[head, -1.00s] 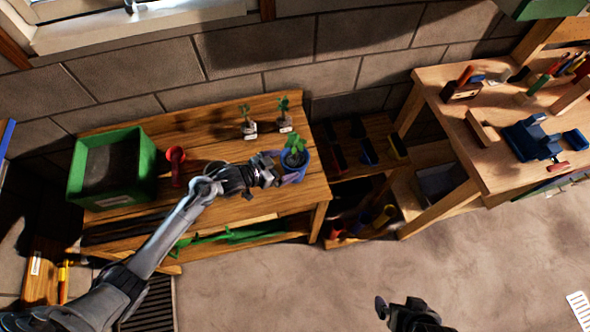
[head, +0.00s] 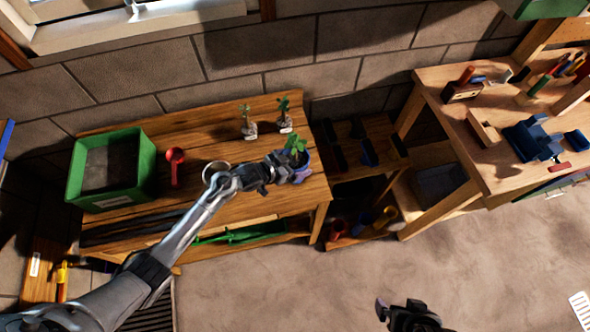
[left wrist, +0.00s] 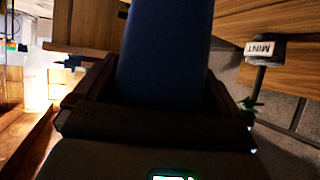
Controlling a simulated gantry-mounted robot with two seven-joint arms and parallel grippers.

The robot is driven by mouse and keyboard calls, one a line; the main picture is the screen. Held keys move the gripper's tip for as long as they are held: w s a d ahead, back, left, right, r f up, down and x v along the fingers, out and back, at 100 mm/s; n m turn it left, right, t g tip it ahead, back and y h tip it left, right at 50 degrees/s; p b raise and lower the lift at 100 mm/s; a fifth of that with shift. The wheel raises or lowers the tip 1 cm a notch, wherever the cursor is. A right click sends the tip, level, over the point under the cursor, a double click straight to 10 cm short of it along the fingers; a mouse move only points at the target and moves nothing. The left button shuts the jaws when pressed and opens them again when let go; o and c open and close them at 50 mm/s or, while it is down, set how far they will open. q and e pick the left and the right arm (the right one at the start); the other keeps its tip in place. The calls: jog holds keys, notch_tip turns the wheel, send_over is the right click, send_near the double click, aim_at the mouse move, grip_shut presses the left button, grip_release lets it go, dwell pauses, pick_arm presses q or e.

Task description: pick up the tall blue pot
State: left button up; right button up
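The tall blue pot (head: 304,162) with a green leafy plant is at the right end of the low wooden bench. My left gripper (head: 291,168) is at the pot and covers its left part in the head view. In the left wrist view the blue pot (left wrist: 163,55) fills the space between the dark fingers (left wrist: 160,95). I see no clear gap at either side, but the dark picture does not show whether they grip it. The pot's base is hidden. My right gripper (head: 397,312) is low in the head view, away from the bench, with nothing visible in it.
Two small labelled plants (head: 284,122) stand behind the pot; a "MINT" label (left wrist: 265,49) shows in the wrist view. A workbench (head: 455,130) stands right. Floor in front is clear.

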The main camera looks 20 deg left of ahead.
pick_arm(q)
jog(key=c, duration=1)
jog(key=shift+r, duration=0.15)
